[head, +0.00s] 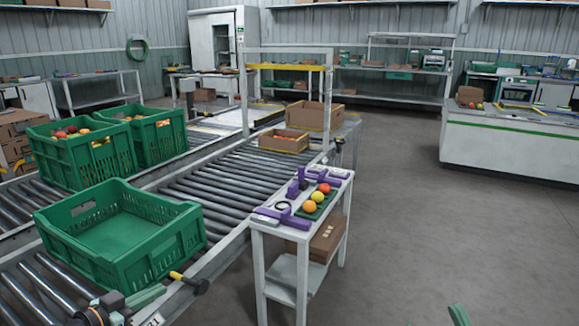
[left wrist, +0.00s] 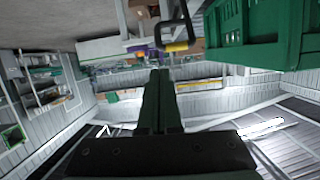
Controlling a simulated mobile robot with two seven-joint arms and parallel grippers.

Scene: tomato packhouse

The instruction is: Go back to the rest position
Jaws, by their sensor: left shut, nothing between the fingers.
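My left gripper (head: 150,297) shows at the bottom left of the head view, low in front of the empty green crate and beside the conveyor's near edge. In the left wrist view its two dark green fingers (left wrist: 161,100) lie together, shut, with nothing held. A green fingertip of my right gripper (head: 458,314) just enters at the bottom right of the head view, over the floor; its opening cannot be judged.
The empty green crate (head: 190,235) stands on the roller conveyor (head: 195,186). A yellow-and-black handle (head: 189,281) juts from the rail near my left gripper. A small white table (head: 262,225) holds tomatoes and purple tools. The floor at right (head: 400,240) is clear.

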